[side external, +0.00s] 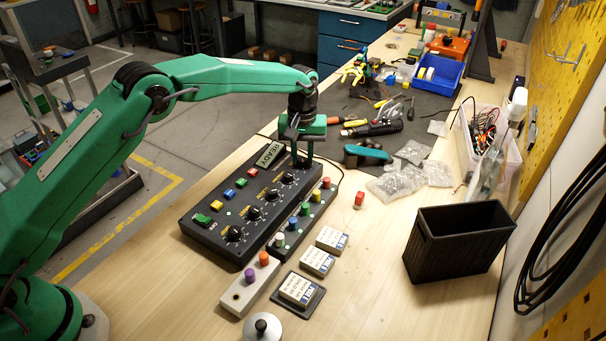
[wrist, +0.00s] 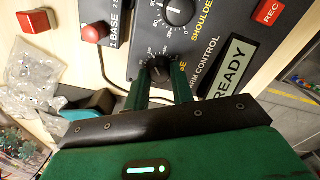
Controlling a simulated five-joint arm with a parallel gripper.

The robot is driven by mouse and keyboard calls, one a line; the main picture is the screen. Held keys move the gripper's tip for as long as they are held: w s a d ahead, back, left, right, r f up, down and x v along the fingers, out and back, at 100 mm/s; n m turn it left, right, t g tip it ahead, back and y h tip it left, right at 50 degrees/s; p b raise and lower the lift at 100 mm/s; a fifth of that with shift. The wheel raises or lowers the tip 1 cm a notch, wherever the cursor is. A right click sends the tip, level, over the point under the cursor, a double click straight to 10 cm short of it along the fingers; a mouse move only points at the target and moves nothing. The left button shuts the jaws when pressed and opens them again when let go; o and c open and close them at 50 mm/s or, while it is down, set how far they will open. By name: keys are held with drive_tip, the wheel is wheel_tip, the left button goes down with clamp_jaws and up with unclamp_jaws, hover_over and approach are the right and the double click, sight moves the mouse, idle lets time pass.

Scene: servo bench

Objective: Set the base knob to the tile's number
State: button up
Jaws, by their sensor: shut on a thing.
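The control box (side external: 205,234) lies on the bench with a row of black knobs. My gripper (side external: 303,158) is at the far end of this row, beside the READY display (side external: 268,154). In the wrist view my gripper (wrist: 163,80) has its two green fingers closed around the sides of the base knob (wrist: 159,68), with a partly covered label beside it. The pointer's exact setting is too small to read. One white-and-blue tile (side external: 298,289) lies on a dark tray (side external: 280,299); two more tiles (side external: 331,239) (side external: 317,262) lie behind it. Their print is not legible.
The shoulder knob (wrist: 180,10) is beside the base knob. A strip of coloured buttons (side external: 304,221) runs along the box's right side. A black bin (side external: 455,245) stands at right. Small bags (side external: 396,184) and a red block (side external: 359,199) lie beyond.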

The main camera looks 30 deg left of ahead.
sight(303, 158)
drive_tip(key=shift+m, duration=2.5)
drive_tip(key=o, duration=1)
drive_tip(key=shift+r, duration=0.1)
wheel_tip(303, 158, up, 7)
drive_tip(key=shift+f, duration=0.1)
drive_tip(key=shift+r, duration=0.45)
drive_tip(key=shift+r, duration=0.15)
